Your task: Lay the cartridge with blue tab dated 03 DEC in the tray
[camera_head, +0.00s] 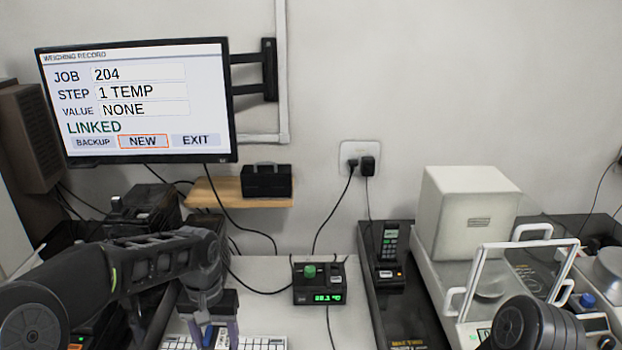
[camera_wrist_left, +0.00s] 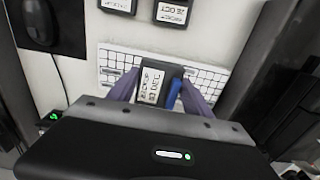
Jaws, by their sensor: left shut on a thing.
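My left gripper (camera_head: 213,335) is low over the white table at the bottom left of the head view. In the left wrist view its purple-grey fingers are shut on a dark cartridge (camera_wrist_left: 152,86) with a white label and a blue tab (camera_wrist_left: 174,93). The label's date is too small and turned to read surely. The cartridge is over a white keyboard (camera_wrist_left: 205,75). Two more dark cartridges with white labels, one at the top middle (camera_wrist_left: 117,5) and one beside it (camera_wrist_left: 172,11), lie beyond the keyboard. My right gripper is out of view.
A monitor (camera_head: 135,100) on the wall shows a weighing record with NEW outlined. A small black device (camera_head: 318,283) with a green display stands mid-table. A handset (camera_head: 389,250) and a white balance (camera_head: 468,215) stand to the right. A mouse (camera_wrist_left: 38,20) lies beside the keyboard.

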